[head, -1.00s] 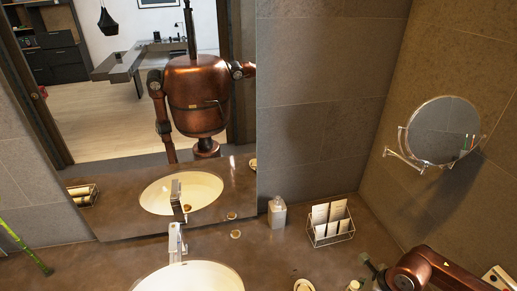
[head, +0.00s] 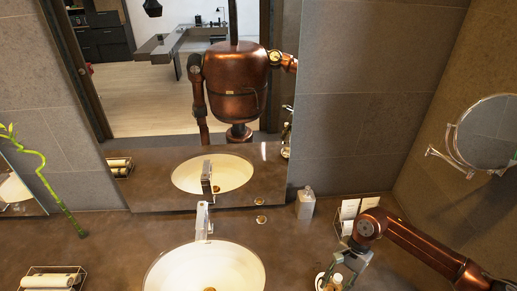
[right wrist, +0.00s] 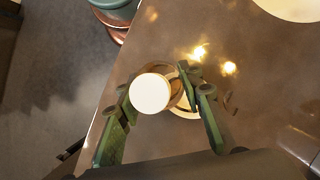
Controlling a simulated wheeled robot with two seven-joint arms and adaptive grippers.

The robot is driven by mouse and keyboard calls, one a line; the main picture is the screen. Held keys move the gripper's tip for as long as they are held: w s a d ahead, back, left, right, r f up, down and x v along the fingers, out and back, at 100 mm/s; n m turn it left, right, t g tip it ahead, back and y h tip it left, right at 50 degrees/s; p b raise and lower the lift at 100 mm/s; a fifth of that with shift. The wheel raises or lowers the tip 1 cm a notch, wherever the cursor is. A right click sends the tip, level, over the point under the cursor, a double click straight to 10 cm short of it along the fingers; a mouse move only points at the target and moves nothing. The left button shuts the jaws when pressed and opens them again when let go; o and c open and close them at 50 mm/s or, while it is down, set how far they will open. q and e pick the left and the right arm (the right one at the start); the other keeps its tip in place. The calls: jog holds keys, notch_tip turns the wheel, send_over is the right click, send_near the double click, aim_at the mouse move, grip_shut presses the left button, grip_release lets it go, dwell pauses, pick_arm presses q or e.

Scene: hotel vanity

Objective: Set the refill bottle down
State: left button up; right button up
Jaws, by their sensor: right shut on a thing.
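The refill bottle is small and pale with a white round top (right wrist: 150,93), seen from above between the green fingers of my right gripper (right wrist: 154,82) in the right wrist view. The gripper is shut on it. In the head view my right gripper (head: 341,268) reaches down at the bottom, right of the basin, with the bottle (head: 336,281) in it. A round cream disc (head: 320,283) lies beside or under the bottle. In the right wrist view the bottle partly covers this disc (right wrist: 184,112). I cannot tell whether its base touches anything. My left gripper is not in view.
A soap dispenser (head: 305,203) and a wire rack with cards (head: 349,212) stand at the back. The basin (head: 205,268) and tap (head: 203,221) are left of my arm. A towel basket (head: 52,280) sits at the front left. A round wall mirror (head: 488,131) hangs right.

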jog(key=a+n+h, duration=0.1)
jog(key=n, duration=0.2)
jog(key=w+a+r+n+h, duration=0.1)
jog(key=n, duration=0.2)
jog(key=w+a+r+n+g+h, duration=0.1)
jog(key=n, duration=0.2)
jog(key=shift+r+b, duration=0.25)
jog(key=shift+b, duration=0.1)
jog(key=shift+s, duration=0.1)
